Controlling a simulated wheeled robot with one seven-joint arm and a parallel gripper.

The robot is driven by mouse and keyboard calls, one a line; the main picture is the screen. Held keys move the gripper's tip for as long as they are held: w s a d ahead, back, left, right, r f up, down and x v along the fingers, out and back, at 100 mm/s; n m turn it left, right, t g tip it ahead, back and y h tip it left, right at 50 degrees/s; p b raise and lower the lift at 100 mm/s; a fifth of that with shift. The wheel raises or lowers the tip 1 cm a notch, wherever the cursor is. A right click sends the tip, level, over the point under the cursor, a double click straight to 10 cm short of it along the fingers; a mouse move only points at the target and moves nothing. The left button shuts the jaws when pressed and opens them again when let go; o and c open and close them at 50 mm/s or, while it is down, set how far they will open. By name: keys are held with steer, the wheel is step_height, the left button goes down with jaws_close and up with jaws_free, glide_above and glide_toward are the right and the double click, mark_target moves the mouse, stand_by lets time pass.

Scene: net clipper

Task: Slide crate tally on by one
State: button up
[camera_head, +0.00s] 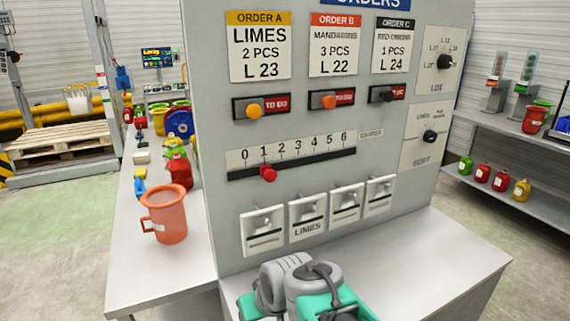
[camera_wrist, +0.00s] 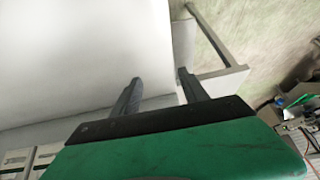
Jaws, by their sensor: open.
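The crate tally (camera_head: 318,161) is a dark horizontal slot on the grey order panel under a white scale numbered 0 to 6. Its red knob (camera_head: 268,174) sits under the 1. My gripper (camera_wrist: 159,80) shows in the wrist view with its two dark fingers apart and nothing between them. In the head view, my green and grey wrist is at the bottom centre, below the panel's switches and well below the tally. The fingertips are not clear there. The wrist view does not show the tally.
Order cards (camera_head: 260,46) and sliding tags (camera_head: 254,108) are above the tally. Several white switches (camera_head: 306,217) are below it, and two dials (camera_head: 430,136) are to its right. An orange jug (camera_head: 165,214) stands on the left bench. The shelf (camera_head: 278,281) below the panel looks mostly clear.

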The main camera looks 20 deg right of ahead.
steer(key=w+d+r+t+p, duration=0.1)
steer(key=w+d+r+t, duration=0.1)
steer(key=w+r+t, duration=0.1)
steer(key=w+d+r+m+t+p, duration=0.1)
steer(key=w+d+r+t, duration=0.1)
steer(key=w+r, duration=0.3)
steer(key=w+d+r+t+p, duration=0.2)
steer(key=w+d+r+t, duration=0.1)
steer(key=r, duration=0.4)
steer(key=shift+w+m+t, duration=0.3)
steer(key=shift+w, duration=0.1)
steer(key=m+t+p, duration=0.1)
steer(key=m+t, duration=0.1)
steer(key=t, duration=0.2)
glide_toward(272, 175)
steer(key=w, duration=0.3)
steer(key=shift+h, duration=0.4)
steer(key=w+p, duration=0.1)
steer(key=w, duration=0.4)
steer(key=w+p, duration=0.1)
steer(key=w, duration=0.1)
steer(key=shift+w+a+r+p, duration=0.15)
steer(key=shift+a+r+p, duration=0.1)
steer(key=shift+p, duration=0.05)
steer(key=shift+w+f, duration=0.1)
steer(key=shift+w, duration=0.25)
steer(key=shift+c, duration=0.2)
jaws_close()
